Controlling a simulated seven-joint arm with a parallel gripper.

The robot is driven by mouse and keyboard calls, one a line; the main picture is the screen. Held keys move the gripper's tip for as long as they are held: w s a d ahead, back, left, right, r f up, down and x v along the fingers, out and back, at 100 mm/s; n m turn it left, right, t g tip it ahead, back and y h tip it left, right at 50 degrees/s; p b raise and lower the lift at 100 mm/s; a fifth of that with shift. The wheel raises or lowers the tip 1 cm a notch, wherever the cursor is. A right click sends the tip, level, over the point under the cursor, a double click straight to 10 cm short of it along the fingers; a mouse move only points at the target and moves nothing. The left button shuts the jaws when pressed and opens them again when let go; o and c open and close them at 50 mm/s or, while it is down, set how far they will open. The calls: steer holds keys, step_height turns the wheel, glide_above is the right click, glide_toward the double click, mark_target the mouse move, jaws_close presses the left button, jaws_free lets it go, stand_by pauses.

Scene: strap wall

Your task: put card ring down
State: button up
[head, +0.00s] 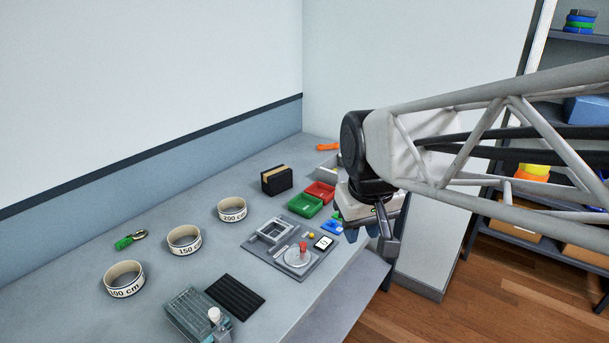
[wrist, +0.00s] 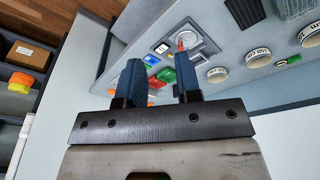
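My gripper (head: 370,236) hangs above the right edge of the bench in the head view, pointing down. In the wrist view its two blue fingers (wrist: 158,82) stand apart, with nothing visible between them. I cannot pick out a card ring for certain. A small white card with a dark mark (head: 323,243) lies on a grey board (head: 262,250), left of my gripper. Beside it on the board are a square frame (head: 275,231) and a round plate with a red knob (head: 302,247). The card also shows in the wrist view (wrist: 162,48).
Rings marked 100 cm (head: 123,280), 150 (head: 184,241) and 200 cm (head: 232,210) stand on the bench left. A green clip (head: 130,239), a red tray (head: 319,193), a green tray (head: 305,205) and a black box (head: 277,180) are nearby. Shelves stand at the right.

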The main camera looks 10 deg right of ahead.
steer(key=s+d+f+m, duration=0.1)
steer(key=s+f, duration=0.2)
steer(key=s, duration=0.6)
steer(key=shift+s+d+f+m, duration=0.15)
steer(key=shift+d+f+m, duration=0.1)
steer(key=shift+f+m, duration=0.15)
